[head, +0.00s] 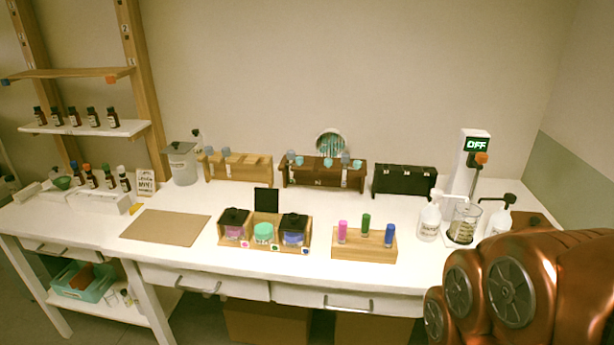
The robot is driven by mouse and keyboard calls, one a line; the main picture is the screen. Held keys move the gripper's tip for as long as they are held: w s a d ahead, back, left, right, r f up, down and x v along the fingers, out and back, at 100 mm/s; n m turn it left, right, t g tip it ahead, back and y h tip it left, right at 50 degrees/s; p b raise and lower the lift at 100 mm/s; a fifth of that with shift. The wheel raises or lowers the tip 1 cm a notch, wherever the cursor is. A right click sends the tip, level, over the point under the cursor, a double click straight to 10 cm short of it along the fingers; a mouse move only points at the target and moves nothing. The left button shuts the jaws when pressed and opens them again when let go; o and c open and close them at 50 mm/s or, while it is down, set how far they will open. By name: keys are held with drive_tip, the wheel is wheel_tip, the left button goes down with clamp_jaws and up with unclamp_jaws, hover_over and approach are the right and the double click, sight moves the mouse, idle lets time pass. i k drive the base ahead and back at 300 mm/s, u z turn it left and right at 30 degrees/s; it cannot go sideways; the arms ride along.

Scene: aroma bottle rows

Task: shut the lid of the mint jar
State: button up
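The mint jar (264,234) stands in the middle slot of a small wooden holder (274,248) near the front of the white table. It shows mint-green content and has a green dot tag below it. Its black square lid (266,201) stands upright behind the jar, open. To its left is a jar with pink-purple content (233,232) and to its right a jar with blue-purple content (293,238); both have black lids down. My gripper is not in view; only part of my copper arm shows at the lower right.
A wooden block (364,247) with pink, green and blue vials stands right of the holder. A brown board (165,226) lies to the left. Racks (323,175) line the back. Pump bottles (429,222) and a glass beaker (464,223) stand at the right.

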sight(266, 201)
drive_tip(key=u, duration=0.2)
drive_tip(key=i, duration=1)
drive_tip(key=u, duration=0.65)
